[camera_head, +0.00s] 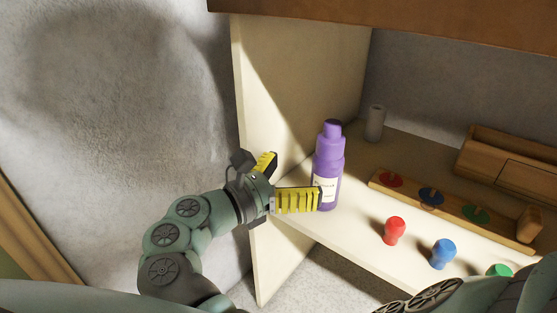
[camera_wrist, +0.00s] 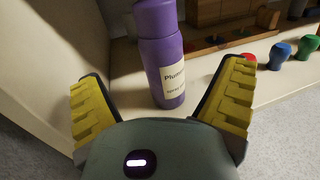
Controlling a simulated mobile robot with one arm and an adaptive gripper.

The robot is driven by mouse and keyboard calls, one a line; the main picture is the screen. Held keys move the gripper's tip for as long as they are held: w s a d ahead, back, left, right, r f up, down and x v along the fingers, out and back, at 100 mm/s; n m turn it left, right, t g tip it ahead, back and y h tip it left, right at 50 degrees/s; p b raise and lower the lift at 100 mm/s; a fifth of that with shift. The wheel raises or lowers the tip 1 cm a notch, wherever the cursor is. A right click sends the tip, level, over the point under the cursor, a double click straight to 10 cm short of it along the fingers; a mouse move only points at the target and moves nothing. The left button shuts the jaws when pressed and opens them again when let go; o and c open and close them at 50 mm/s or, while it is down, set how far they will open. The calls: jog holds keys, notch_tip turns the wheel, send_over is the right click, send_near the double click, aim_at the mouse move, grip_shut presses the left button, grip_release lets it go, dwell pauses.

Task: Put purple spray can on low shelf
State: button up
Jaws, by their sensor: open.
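The purple spray can (camera_head: 327,165) stands upright on the cream shelf (camera_head: 348,228), close to its left side panel. It has a purple cap and a pale label. In the wrist view the can (camera_wrist: 160,55) stands ahead of my gripper (camera_wrist: 160,90), in the gap between the two yellow fingers. My gripper (camera_head: 292,180) is open and empty, at the shelf's front left edge. In the head view one finger overlaps the can's lower left side; I cannot tell whether it touches.
Red (camera_head: 394,231), blue (camera_head: 443,254) and green (camera_head: 499,270) pegs stand to the right. Behind them lies a wooden board (camera_head: 453,214) with coloured discs. A grey-white cylinder (camera_head: 375,123) and a wooden box (camera_head: 509,165) stand at the back. The side panel (camera_head: 285,110) bounds the left.

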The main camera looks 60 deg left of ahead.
jog(key=s, duration=0.3)
jog(key=shift+s, duration=0.3)
dwell(0.5)
